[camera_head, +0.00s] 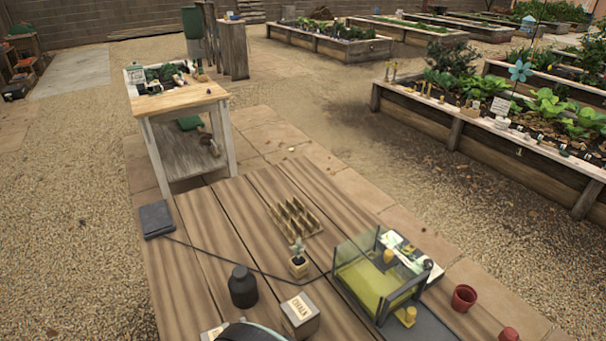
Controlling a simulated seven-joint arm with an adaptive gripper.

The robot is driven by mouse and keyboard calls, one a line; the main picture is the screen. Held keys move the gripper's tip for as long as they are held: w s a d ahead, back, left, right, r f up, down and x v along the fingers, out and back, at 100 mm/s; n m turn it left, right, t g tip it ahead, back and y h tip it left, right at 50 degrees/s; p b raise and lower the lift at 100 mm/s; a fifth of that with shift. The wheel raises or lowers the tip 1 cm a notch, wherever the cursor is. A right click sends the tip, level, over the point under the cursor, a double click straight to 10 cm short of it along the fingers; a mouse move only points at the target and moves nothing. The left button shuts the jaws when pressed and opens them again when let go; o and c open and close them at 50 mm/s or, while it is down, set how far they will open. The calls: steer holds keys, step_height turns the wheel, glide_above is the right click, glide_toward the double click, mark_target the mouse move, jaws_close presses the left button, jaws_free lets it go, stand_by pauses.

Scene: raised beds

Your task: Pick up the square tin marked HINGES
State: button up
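A square tin (300,318) stands on the wooden table near the front edge of the picture. Its pale label seems to read CHALK, not HINGES. Another pale label or box top (211,333) shows at the bottom edge, left of it; it is mostly cut off and I cannot read it. I see no readable HINGES mark anywhere. A rounded dark and pale shape at the bottom edge, between the two, seems to be part of my arm and hides what is behind it. My gripper's fingers do not show.
A dark flat box (156,219) lies at the left edge, with a cable running right.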

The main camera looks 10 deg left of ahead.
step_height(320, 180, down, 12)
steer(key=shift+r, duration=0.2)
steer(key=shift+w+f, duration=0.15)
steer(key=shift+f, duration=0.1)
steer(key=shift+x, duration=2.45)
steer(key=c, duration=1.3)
